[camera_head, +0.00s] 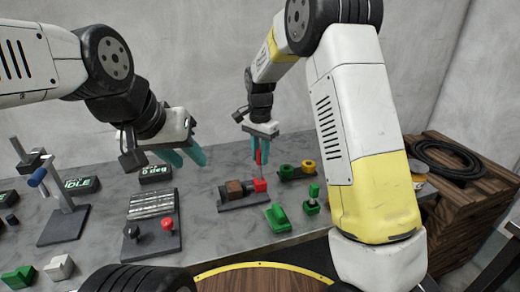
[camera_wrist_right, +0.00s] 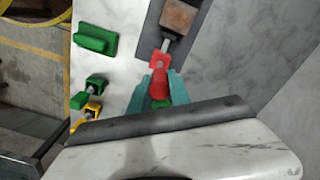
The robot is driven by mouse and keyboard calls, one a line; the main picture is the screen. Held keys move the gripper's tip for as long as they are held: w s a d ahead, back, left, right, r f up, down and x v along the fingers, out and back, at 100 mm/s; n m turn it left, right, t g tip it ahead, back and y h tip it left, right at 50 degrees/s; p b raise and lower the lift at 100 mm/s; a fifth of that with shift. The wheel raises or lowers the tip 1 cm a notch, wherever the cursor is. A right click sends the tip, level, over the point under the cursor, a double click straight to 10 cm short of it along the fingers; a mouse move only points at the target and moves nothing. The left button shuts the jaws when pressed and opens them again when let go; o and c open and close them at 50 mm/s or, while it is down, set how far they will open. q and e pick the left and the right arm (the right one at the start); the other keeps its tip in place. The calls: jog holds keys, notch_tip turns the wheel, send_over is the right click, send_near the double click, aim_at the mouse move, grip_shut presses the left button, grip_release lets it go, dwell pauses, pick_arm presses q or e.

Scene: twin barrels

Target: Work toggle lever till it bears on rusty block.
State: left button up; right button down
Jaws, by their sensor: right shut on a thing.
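The red toggle lever (camera_head: 259,157) stands roughly upright above its red clamp body (camera_head: 260,185). My right gripper (camera_head: 257,153) is shut on the lever, its teal fingers on either side; in the right wrist view the lever (camera_wrist_right: 159,82) shows between the fingertips. The rusty brown block (camera_head: 234,188) sits left of the clamp on a dark base plate (camera_head: 246,202). In the right wrist view a grey plunger (camera_wrist_right: 165,46) points from the clamp at the block (camera_wrist_right: 178,17); I cannot tell whether they touch. My left gripper (camera_head: 183,156) is open and empty, above the table.
A slotted fixture with red and black knobs (camera_head: 152,232) stands left of the clamp. Green blocks (camera_head: 277,217) lie in front of the clamp, and green and yellow pieces (camera_head: 297,169) stand right of it. A blue-handled stand (camera_head: 62,222) is at far left. Wooden crates (camera_head: 470,205) stand at right.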

jog(key=shift+w, duration=0.1)
dwell(0.7)
jog(key=w+d+f+g+y, duration=0.2)
jog(key=d+f+g+y, duration=0.1)
jog(key=d+y, duration=0.5)
jog(key=shift+w+f+y, duration=0.25)
jog(key=shift+f+y, duration=0.55)
jog(key=shift+y, duration=0.4)
jog(key=shift+d, duration=0.1)
jog(key=c, duration=1.2)
grip_release()
jog(key=v, duration=0.7)
jog(key=shift+w+d, duration=0.2)
jog(key=shift+d, duration=0.15)
